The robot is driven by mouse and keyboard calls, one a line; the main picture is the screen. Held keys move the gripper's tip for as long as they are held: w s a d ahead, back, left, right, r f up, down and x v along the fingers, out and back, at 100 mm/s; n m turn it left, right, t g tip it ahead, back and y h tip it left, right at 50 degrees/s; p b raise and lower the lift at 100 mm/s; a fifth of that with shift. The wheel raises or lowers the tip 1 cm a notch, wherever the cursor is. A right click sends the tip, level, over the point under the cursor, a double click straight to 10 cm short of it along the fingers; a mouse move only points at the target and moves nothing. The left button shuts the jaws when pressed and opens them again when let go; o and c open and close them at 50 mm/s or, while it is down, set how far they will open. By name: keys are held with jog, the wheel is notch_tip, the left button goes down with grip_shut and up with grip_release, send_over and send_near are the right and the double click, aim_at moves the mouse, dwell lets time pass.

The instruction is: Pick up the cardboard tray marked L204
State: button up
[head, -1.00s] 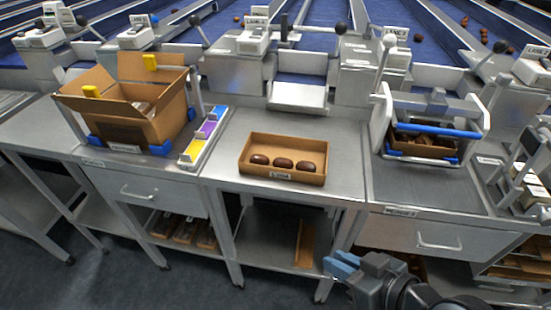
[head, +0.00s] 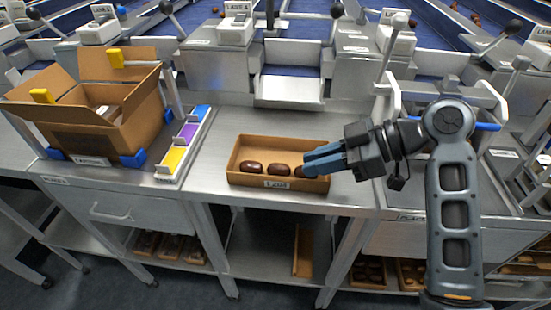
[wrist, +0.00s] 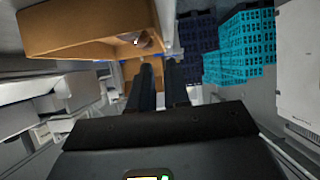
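The cardboard tray marked L204 (head: 238,178) lies flat on the steel bench, with its label on the front wall. Dark brown dates (head: 252,168) lie in a row inside. My gripper (head: 306,163) is at the tray's right front corner and hides part of that end and one date. In the wrist view, a brown cardboard wall, likely the tray (wrist: 60,40), fills the upper left, with a date near its end. My fingers (wrist: 160,80) show a narrow gap and nothing between them. Whether they touch the tray, I cannot tell.
An open cardboard box (head: 110,120) stands on the left in blue corner holders, beside a yellow, purple and white strip (head: 188,132). A metal chute (head: 290,90) is behind the tray. A blue-barred frame stands right, partly behind my arm. Bench left of the tray is clear.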

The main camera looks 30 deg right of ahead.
aim_at(279, 177)
jog(key=shift+s+f+p+x, duration=0.1)
jog(key=shift+s+p+x, duration=0.1)
jog(key=shift+x, duration=1.6)
jog(key=shift+s+f+p+x, duration=0.1)
jog(key=shift+p+x, duration=0.1)
jog(key=shift+x, duration=1.6)
grip_shut()
